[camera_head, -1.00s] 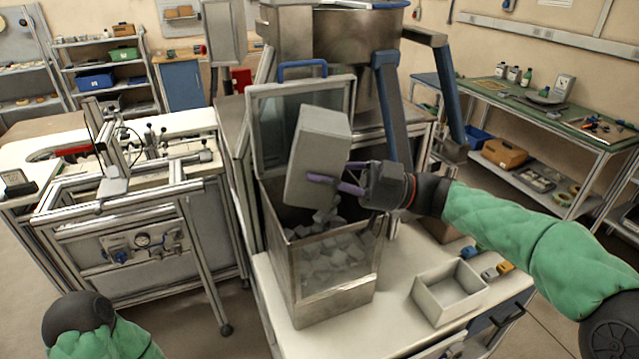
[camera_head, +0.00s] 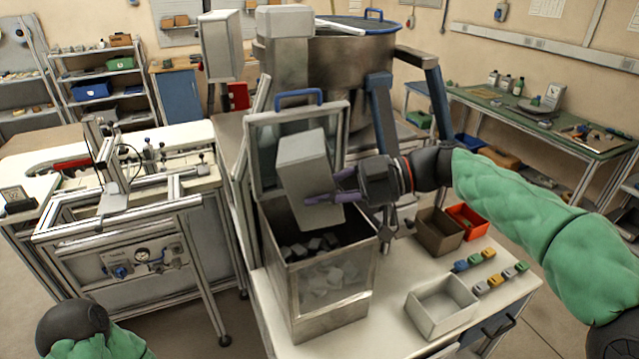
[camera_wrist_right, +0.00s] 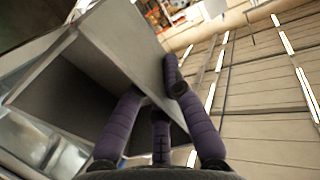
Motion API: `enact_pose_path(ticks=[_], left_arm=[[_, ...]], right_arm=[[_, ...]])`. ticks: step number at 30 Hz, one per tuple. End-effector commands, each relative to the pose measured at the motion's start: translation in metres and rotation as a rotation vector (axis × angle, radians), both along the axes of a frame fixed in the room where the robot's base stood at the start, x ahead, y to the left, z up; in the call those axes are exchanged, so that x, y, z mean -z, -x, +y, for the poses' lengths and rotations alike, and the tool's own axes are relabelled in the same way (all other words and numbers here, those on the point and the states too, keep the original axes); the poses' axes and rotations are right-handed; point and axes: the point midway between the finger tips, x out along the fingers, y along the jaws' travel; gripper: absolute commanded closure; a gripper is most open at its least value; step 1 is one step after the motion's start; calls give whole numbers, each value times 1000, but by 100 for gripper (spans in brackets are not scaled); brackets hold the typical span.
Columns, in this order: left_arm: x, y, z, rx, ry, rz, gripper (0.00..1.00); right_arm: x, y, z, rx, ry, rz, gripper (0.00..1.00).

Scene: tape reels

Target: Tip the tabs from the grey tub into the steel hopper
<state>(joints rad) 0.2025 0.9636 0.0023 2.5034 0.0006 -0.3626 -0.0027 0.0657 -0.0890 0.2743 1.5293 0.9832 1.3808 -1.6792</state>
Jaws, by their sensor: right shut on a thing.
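The grey tub (camera_head: 312,165) is tipped steeply over the open top of the steel hopper (camera_head: 330,311), in front of its raised lid. My right gripper (camera_head: 334,190) is shut on the tub from the right. In the right wrist view the tub (camera_wrist_right: 130,42) shows a bare grey interior where visible, with the purple fingers (camera_wrist_right: 160,120) at its wall. Grey tabs (camera_head: 311,246) lie inside the hopper and also show through its clear front panel. No tabs are seen falling. My left arm shows at the lower left; its gripper is out of view.
The hopper's raised lid (camera_head: 340,110) with a blue handle stands behind the tub. An open pale box (camera_head: 440,308), a brown box (camera_head: 437,232), a red bin (camera_head: 467,222) and several small coloured blocks stand on the white bench to the right. A large steel vessel (camera_head: 350,70) is behind.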

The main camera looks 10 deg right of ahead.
Motion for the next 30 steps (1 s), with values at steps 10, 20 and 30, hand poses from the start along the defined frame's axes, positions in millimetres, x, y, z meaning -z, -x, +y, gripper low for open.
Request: enact_pose_path(ticks=[10,20,30], left_arm=[[-40,0,0,0,0,0,60],[-74,0,0,0,0,0,60],[-109,0,0,0,0,0,60]], right_arm=[[-12,0,1,-2,208,34,100],[-16,0,1,-1,386,65,100],[-20,0,1,-2,555,97,100]])
